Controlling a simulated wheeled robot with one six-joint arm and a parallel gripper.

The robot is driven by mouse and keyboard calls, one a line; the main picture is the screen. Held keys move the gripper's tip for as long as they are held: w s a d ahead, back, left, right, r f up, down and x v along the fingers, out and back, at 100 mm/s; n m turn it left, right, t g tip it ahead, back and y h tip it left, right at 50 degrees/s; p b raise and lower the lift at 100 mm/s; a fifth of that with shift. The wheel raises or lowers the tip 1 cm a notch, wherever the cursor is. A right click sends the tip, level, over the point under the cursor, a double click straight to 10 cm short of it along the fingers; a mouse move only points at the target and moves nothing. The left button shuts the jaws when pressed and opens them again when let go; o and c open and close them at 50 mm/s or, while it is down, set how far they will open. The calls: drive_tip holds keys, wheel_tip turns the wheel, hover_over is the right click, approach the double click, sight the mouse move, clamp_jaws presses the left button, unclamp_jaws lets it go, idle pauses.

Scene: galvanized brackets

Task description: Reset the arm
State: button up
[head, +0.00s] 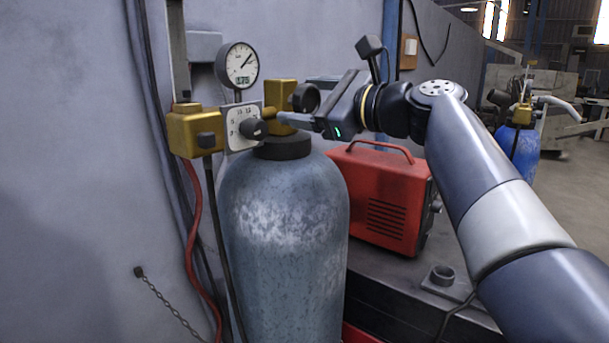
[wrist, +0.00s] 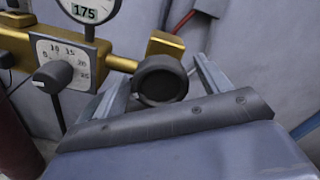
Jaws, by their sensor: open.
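My gripper (head: 296,100) is at the end of my arm, which reaches in from the right above the blue-grey gas cylinder (head: 285,230). Its jaws are open. In the wrist view my gripper (wrist: 158,74) has one finger on each side of a round black knob (wrist: 160,80) on the brass regulator. The knob (head: 305,97) also shows in the head view. Whether the fingers touch it I cannot tell. A white dial plate (head: 240,128) with a smaller black knob (head: 254,128) sits to the left. A round gauge (head: 238,66) above reads 175.
The brass regulator body (head: 195,133) stands close to the grey wall. A red welding machine (head: 380,195) sits on a dark bench right of the cylinder, below my arm. A red hose (head: 192,220) and a chain (head: 170,304) hang at left. Open floor shows at far right.

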drive_tip(key=m+p, duration=0.1)
drive_tip(key=m, duration=0.3)
drive_tip(key=shift+m, duration=0.4)
